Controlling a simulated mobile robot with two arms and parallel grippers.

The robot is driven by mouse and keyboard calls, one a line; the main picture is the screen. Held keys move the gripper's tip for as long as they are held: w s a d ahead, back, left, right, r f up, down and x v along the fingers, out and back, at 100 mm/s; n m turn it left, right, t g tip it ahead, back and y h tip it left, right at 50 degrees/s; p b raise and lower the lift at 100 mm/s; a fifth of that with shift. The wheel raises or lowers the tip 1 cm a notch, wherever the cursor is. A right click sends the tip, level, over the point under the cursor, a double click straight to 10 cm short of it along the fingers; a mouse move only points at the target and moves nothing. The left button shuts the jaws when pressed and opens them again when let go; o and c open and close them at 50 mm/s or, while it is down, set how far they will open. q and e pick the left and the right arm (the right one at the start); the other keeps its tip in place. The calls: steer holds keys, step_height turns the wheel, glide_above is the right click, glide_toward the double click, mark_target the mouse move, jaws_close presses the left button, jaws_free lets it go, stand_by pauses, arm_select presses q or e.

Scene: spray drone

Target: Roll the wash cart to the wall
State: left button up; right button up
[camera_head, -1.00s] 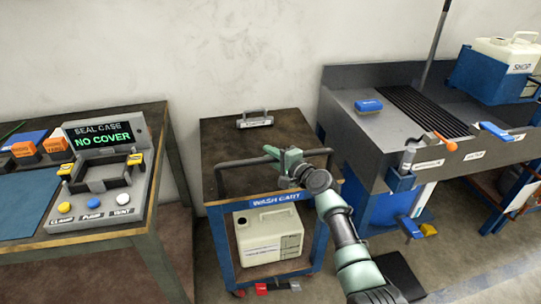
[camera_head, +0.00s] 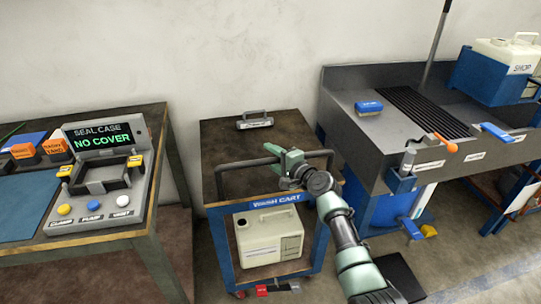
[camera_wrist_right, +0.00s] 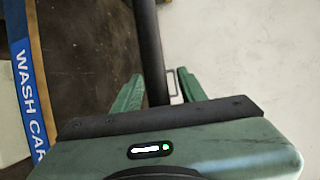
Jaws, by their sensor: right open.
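The wash cart (camera_head: 220,140) has a dark top, a blue frame and a black push bar (camera_head: 235,166) across its front. Its back edge is close to the pale wall (camera_head: 225,55); I cannot tell whether they touch. My right gripper (camera_head: 289,160) is at the push bar, right of its middle. In the right wrist view the dark bar (camera_wrist_right: 151,55) runs between the open fingers of the right gripper (camera_wrist_right: 161,76), with the blue cart label (camera_wrist_right: 30,95) at left. My left gripper is not in view.
A cream jug (camera_head: 265,238) stands on the cart's lower shelf. A small handled item (camera_head: 254,121) lies on its top. A workbench (camera_head: 150,160) with a seal case station (camera_head: 100,185) stands at left, and a grey sink unit (camera_head: 350,85) stands close at right.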

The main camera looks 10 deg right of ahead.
steer(key=v, duration=0.7)
steer(key=shift+p, duration=0.4)
steer(key=shift+d, duration=0.1)
